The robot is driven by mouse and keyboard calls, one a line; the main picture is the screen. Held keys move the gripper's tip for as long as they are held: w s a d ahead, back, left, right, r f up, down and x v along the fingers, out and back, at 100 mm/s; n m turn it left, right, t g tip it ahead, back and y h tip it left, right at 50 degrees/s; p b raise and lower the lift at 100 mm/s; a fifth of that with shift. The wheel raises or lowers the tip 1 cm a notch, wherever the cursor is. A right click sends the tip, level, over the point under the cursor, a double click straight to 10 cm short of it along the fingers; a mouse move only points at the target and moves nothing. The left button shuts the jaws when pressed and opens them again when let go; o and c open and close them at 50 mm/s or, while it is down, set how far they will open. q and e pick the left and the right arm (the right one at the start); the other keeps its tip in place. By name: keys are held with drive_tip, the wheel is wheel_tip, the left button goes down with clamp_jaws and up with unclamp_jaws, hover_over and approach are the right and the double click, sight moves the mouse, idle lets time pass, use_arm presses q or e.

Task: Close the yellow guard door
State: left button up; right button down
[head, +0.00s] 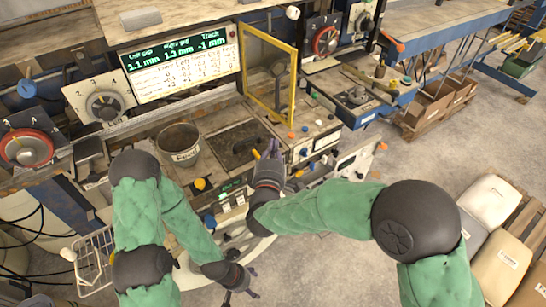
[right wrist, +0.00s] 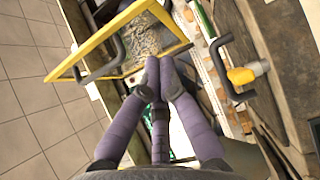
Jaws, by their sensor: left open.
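The yellow guard door (head: 296,82) is a yellow frame with a clear panel and a black handle (head: 278,69). In the head view it stands upright, swung open, at the right of the display. In the right wrist view its yellow frame (right wrist: 98,50) crosses the upper left, with a black handle (right wrist: 104,68). My right gripper (head: 272,148) is below the door, over the machine front. Its purple fingers (right wrist: 160,66) are together, beside the frame, with nothing seen between them. My left gripper (head: 250,284) is open and low, in front of the machine, away from the door.
A metal pot (head: 180,146) and a dark recessed plate (head: 238,143) are on the machine top. A display (head: 182,64) stands behind. A yellow knob (right wrist: 242,76) with a black bar is right of my right fingers. Sacks (head: 492,203) lie at the far right; the floor before them is clear.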

sight(287, 122)
drive_tip(key=w+d, duration=0.1)
drive_tip(key=w, duration=0.1)
drive_tip(key=w+d, duration=0.1)
drive_tip(key=w, duration=0.1)
drive_tip(key=w+d+b, duration=0.1)
drive_tip(key=w, duration=0.1)
drive_tip(key=shift+w, duration=0.15)
drive_tip(key=shift+d, duration=0.2)
